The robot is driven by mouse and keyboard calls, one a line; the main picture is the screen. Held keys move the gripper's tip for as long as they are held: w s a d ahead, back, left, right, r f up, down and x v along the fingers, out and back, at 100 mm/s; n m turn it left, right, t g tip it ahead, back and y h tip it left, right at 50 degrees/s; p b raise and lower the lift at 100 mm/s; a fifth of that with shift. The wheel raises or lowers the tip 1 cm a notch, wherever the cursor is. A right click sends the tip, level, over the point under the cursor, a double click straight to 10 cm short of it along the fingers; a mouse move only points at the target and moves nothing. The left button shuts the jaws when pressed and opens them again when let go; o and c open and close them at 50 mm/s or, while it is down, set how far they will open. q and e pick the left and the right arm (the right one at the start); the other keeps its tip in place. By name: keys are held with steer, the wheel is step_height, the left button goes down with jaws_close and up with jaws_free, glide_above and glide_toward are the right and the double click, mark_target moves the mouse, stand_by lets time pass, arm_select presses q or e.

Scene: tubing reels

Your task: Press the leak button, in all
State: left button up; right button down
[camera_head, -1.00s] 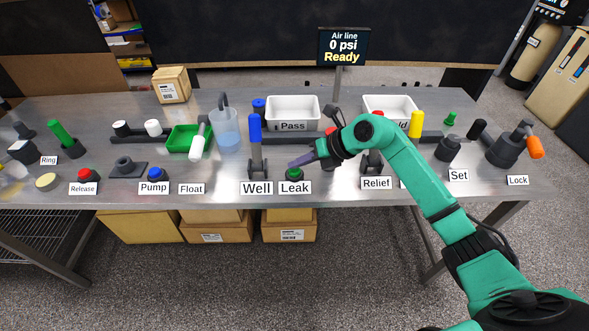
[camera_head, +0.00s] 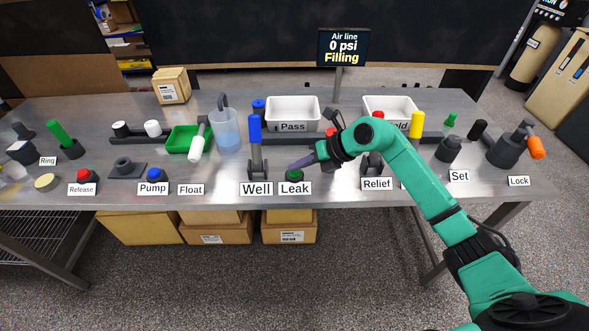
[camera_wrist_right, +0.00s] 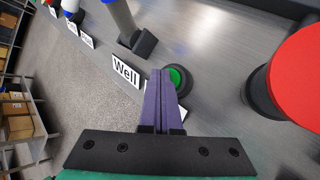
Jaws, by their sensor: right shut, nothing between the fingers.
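The green Leak button (camera_head: 295,173) sits in a dark round base behind its white "Leak" label (camera_head: 295,188), near the table's front edge. My right gripper (camera_head: 294,163) has purple fingers, shut and empty, with the tips at the top of the button. In the right wrist view the fingertips (camera_wrist_right: 160,74) lie just left of the green button (camera_wrist_right: 178,78) and overlap its edge. I cannot tell whether they touch it. The display (camera_head: 343,46) reads "Air line 0 psi Filling". My left gripper is not in view.
The Well lever (camera_head: 254,130) with a blue handle stands left of the button. The Relief control (camera_head: 374,163) is to the right, partly behind my right arm. A red knob (camera_wrist_right: 297,72) is close by in the wrist view. A Pass tray (camera_head: 293,112) stands behind.

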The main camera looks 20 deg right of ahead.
mark_target(298, 173)
steer(key=shift+r+p, duration=0.55)
steer(key=shift+r, duration=0.3)
step_height(298, 173, up, 5)
steer(key=p, duration=0.4)
steer(key=shift+r, duration=0.1)
stand_by(0.3)
